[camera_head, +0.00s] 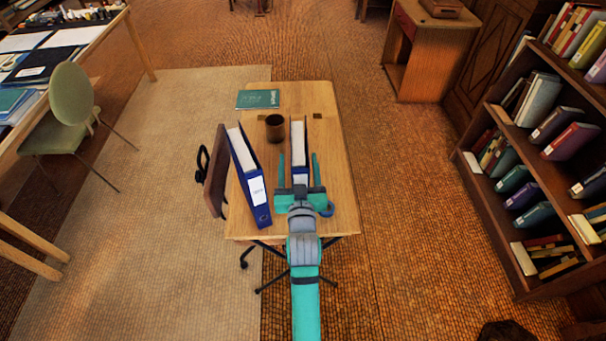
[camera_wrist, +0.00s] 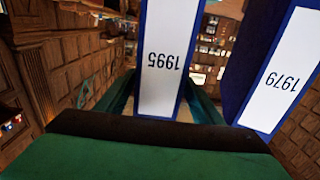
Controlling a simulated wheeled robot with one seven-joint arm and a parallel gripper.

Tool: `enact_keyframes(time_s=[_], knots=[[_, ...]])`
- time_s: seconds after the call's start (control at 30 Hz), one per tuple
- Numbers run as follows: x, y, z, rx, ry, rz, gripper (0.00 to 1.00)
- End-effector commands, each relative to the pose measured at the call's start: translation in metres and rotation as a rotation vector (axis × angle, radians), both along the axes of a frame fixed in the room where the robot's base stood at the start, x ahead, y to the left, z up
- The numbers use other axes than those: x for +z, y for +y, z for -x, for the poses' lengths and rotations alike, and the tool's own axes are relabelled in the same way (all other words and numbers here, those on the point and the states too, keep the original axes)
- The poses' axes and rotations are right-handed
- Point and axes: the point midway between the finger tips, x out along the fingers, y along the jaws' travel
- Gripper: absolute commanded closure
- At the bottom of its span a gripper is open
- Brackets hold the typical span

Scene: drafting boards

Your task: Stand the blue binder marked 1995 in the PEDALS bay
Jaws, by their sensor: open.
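The blue binder marked 1995 (camera_head: 298,140) stands upright on the small wooden table. Its white spine label reads 1995, upside down, in the wrist view (camera_wrist: 165,60). My gripper (camera_head: 298,157) is open, with one finger on each side of this binder. I cannot tell whether either finger touches it. A second blue binder (camera_head: 240,155) stands tilted to the left; in the wrist view the neighbouring binder (camera_wrist: 282,75) is marked 1979. I cannot make out a PEDALS label in either view.
A chair (camera_head: 216,172) touches the table's left side. A bookcase (camera_head: 500,165) stands at the right, with open floor (camera_head: 410,190) between.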

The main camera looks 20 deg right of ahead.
Motion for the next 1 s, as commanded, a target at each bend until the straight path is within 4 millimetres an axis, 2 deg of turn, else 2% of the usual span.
enact_keyframes(time_s=[0.2,0.5,0.57,0.77,1.0], knots=[[0.002,-0.013,-0.022,-0.012,0.0,0.0,0.39],[0.001,-0.016,-0.025,-0.015,0.0,0.0,0.39],[0.001,-0.016,-0.025,-0.015,0.0,0.0,0.51],[0.001,-0.014,-0.025,-0.012,0.0,0.0,0.99],[0.003,-0.008,-0.027,-0.003,-0.004,0.001,1.0]])
